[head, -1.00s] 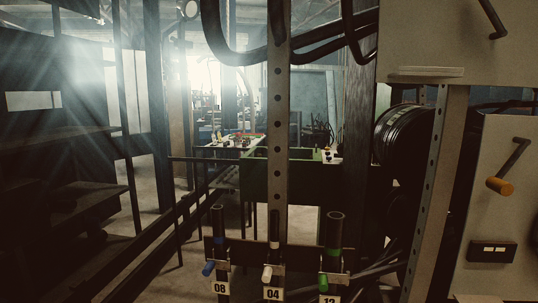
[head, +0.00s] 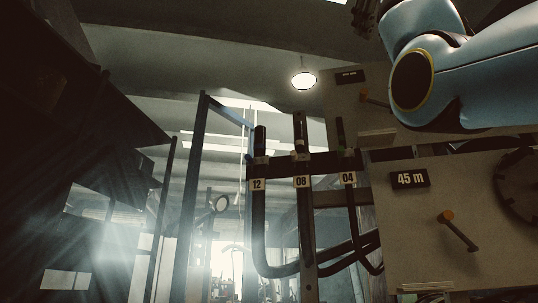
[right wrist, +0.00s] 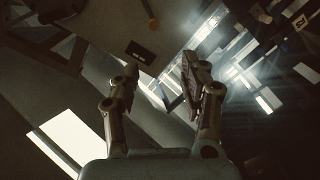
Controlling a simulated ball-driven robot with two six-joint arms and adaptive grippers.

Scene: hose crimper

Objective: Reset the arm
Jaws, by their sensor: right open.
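My right arm, pale blue with a dark round joint cap, crosses the upper right of the head view. A dark part of my right gripper (head: 365,13) shows at the top edge, partly cut off. In the right wrist view my right gripper (right wrist: 160,82) has its two fingers spread apart, with nothing between them. My left gripper is in neither view.
Hoses labelled 12 (head: 257,184), 08 (head: 302,182) and 04 (head: 348,178) hang from a rack. A panel marked 45 m (head: 409,179) carries an orange-ended handle (head: 446,217) at right. Dark shelving (head: 60,110) stands at left. A round lamp (head: 303,80) glows overhead.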

